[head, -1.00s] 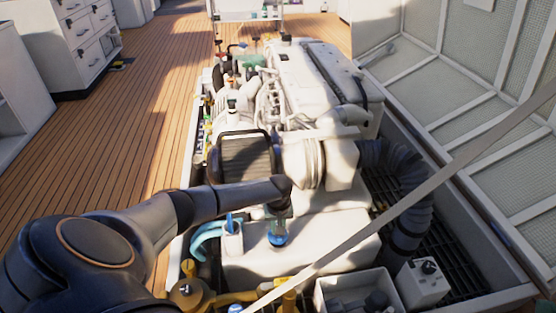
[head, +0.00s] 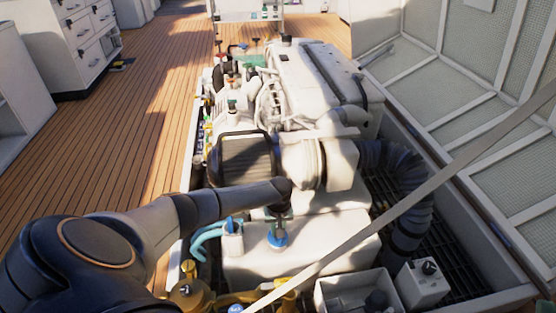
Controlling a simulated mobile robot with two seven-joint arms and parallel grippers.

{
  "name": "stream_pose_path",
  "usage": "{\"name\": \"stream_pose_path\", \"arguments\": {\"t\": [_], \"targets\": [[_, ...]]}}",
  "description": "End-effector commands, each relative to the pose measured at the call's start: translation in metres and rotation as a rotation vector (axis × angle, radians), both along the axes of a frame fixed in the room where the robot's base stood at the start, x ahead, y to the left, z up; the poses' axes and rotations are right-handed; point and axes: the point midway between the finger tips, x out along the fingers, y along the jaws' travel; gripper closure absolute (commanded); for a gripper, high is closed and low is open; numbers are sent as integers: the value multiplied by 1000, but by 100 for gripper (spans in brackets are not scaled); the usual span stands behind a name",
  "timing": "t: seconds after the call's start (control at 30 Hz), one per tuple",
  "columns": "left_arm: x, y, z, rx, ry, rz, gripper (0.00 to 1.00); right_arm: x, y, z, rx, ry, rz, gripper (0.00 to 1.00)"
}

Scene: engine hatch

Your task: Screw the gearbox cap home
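The blue gearbox cap (head: 277,239) sits on top of the white gearbox housing (head: 320,240), in the lower middle of the head view. My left arm comes in from the left, and my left gripper (head: 277,222) points down at the cap from directly above. The fingers are small and partly shaded at the cap, so I cannot tell whether they grip it or only touch it. The cap looks upright. My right gripper is not in view.
A white engine (head: 315,80) fills the hatch behind the gearbox. A black corrugated hose (head: 408,200) curves down on the right. A white open bin (head: 345,285) and a white switch box (head: 424,283) stand in front. A pale strap crosses diagonally. Wooden deck lies left.

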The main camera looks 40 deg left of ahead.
Motion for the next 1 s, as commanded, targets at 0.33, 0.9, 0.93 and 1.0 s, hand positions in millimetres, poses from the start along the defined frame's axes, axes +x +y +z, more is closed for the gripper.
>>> {"name": "stream_pose_path", "arguments": {"t": [0.33, 0.9, 0.93, 1.0], "targets": [[0, 0, -2, -1, -1, -1, 100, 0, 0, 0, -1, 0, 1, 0], [1, -1, -6, -1, -1, 0, 100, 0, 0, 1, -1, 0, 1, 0], [1, -1, -7, -1, -1, -1, 100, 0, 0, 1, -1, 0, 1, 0], [1, -1, -7, 0, -1, -1, 100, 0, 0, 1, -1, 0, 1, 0]]}}
